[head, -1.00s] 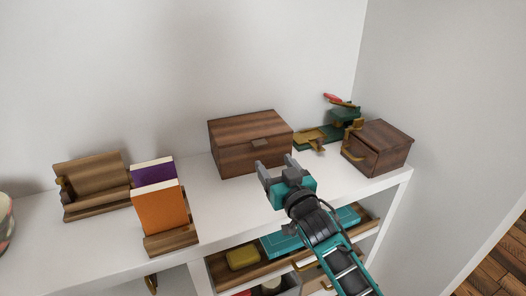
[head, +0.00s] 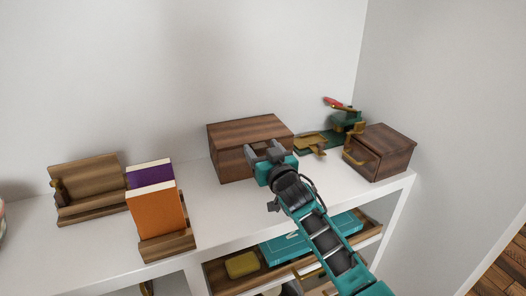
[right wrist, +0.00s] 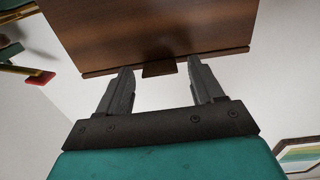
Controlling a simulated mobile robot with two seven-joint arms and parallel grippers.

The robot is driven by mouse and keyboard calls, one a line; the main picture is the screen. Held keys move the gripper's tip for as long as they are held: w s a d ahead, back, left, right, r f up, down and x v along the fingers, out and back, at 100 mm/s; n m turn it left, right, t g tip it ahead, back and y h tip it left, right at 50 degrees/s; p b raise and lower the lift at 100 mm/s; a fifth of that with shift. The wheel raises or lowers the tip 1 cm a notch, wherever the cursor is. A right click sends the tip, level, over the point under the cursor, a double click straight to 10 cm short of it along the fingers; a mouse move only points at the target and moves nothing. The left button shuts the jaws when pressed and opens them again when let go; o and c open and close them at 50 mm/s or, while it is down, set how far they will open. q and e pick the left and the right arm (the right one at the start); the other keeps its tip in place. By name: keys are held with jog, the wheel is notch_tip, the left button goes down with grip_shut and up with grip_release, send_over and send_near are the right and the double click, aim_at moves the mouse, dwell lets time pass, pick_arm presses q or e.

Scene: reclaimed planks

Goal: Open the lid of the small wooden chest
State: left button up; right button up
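The small wooden chest (head: 232,158) stands on the white shelf top, its lid (head: 245,131) closed. My right gripper (head: 262,150) is at the chest's front, near the upper edge, and hides the front tab in the head view. In the right wrist view the chest (right wrist: 150,35) fills the upper middle, with a small tab (right wrist: 158,70) at its edge. The two fingers of my right gripper (right wrist: 158,82) are apart, one on each side of the tab, with nothing between them that I can see gripped. My left gripper is not in view.
A wooden box with a brass handle (head: 381,153) stands right of the chest, near a green and brass device (head: 344,122). Books (head: 157,211) and a wooden holder (head: 91,187) stand left. An open drawer (head: 219,275) juts out below the shelf top.

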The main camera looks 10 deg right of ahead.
grip_shut()
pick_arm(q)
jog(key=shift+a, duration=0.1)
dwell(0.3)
